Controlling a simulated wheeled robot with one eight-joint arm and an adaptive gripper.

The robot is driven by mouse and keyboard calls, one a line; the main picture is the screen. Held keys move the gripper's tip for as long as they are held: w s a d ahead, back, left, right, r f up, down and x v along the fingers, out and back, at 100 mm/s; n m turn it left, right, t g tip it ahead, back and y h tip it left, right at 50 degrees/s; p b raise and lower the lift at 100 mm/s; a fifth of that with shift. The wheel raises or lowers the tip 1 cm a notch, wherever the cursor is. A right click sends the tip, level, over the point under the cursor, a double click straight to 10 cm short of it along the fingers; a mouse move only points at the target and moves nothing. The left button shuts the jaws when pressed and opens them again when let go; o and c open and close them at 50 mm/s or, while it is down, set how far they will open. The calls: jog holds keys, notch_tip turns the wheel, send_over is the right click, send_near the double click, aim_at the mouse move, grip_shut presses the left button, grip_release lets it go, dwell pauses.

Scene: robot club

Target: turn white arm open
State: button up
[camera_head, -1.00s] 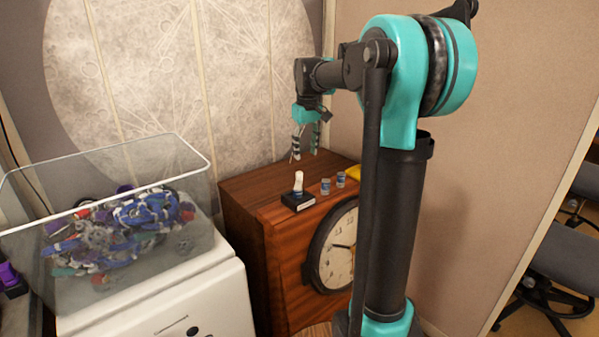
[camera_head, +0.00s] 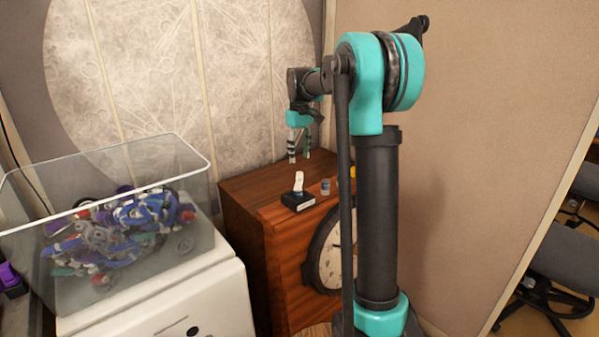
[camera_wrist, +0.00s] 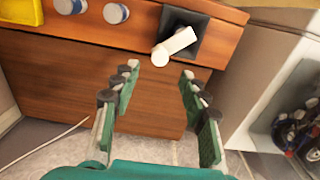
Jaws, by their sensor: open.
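The white arm (camera_head: 298,182) stands up from a small black base (camera_head: 298,200) on top of the wooden cabinet, tilted slightly. In the wrist view the white arm (camera_wrist: 174,46) shows as a short lever with a round end, on its black base (camera_wrist: 192,30). My gripper (camera_head: 299,158) hangs above the cabinet top, close above the white arm in the head view. In the wrist view my gripper (camera_wrist: 158,84) is open and empty, its two fingers spread with the lever's round end just beyond and between their tips. No contact shows.
The wooden cabinet (camera_head: 250,215) has a clock (camera_head: 328,265) on its front. Small cans (camera_wrist: 116,13) and a yellow thing (camera_wrist: 20,15) stand beside the black base. A clear bin (camera_head: 180,220) of parts sits on a white machine (camera_head: 215,290) at left.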

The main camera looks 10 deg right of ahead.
aim_at(299, 173)
notch_tip(299, 173, down, 7)
jog(key=shift+f, duration=0.15)
dwell(0.4)
grip_shut()
